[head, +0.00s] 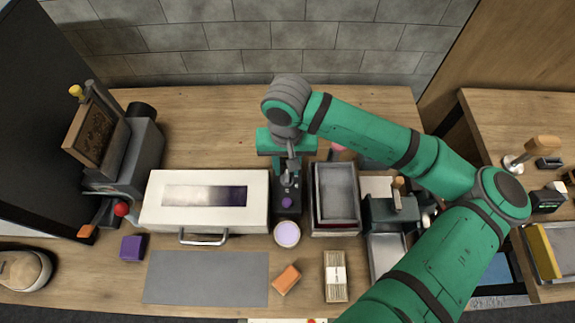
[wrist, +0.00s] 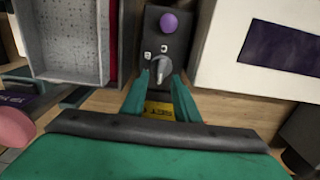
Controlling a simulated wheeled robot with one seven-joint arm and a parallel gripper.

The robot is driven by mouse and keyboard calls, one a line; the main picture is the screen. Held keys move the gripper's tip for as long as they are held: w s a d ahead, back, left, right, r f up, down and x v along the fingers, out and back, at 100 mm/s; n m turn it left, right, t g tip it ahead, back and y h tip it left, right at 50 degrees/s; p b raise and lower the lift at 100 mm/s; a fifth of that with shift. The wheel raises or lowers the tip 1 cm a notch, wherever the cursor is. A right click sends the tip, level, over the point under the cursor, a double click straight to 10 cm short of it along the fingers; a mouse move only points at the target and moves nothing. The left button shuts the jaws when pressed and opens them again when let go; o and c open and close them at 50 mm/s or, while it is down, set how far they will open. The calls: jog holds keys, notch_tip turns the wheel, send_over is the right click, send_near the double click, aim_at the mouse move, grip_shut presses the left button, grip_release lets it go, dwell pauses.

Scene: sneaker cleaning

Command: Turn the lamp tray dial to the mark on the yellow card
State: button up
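The dial (wrist: 161,68) is a small grey pointer knob on a black control box (wrist: 181,40), with small white marks around it. The box stands against the white lamp tray (head: 256,215), which has a dark window and a front handle. My gripper (wrist: 161,82) reaches over the box with one green finger on each side of the dial. Small gaps seem to show between fingers and dial, so it looks open. A yellow card (wrist: 160,110) with dark print shows between the fingers; its mark is not readable. In the head view my gripper (head: 288,160) hides part of the box.
A purple button (wrist: 169,22) is on the same box. Grey open bins (head: 335,228) stand close to its right in the head view. A round pale jar (head: 287,234) is just in front. A grey mat (head: 205,278) and orange block (head: 286,280) lie nearer the table edge.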

jog(key=shift+f, duration=0.25)
grip_shut()
